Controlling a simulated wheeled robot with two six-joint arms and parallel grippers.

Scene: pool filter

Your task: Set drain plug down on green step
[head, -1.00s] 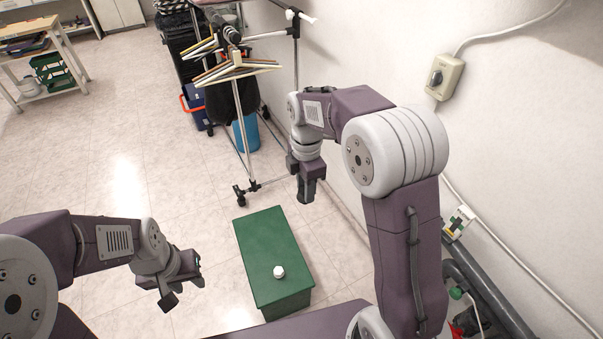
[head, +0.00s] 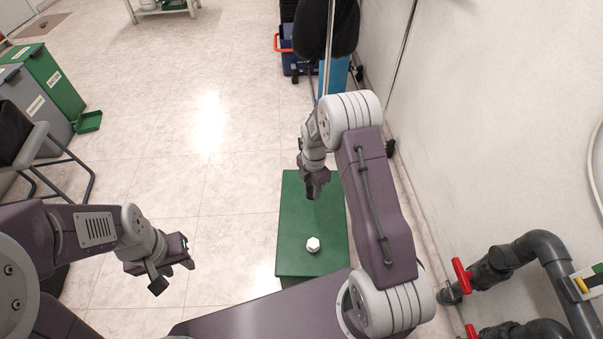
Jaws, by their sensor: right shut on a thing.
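The green step (head: 292,220) is a box standing on the tiled floor in front of me. A small white faceted cap (head: 313,244) sits on its near half, apart from both grippers. My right gripper (head: 313,190) points down above the far half of the step. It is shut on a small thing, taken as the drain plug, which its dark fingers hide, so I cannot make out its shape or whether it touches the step. My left gripper (head: 172,275) is open and empty over the floor, left of the step.
Grey pipes with red valve handles (head: 461,276) run along the right wall. A chair (head: 30,150) and green and grey bins (head: 50,80) stand at the left. A blue box (head: 295,55) is beyond the step. The floor left of the step is clear.

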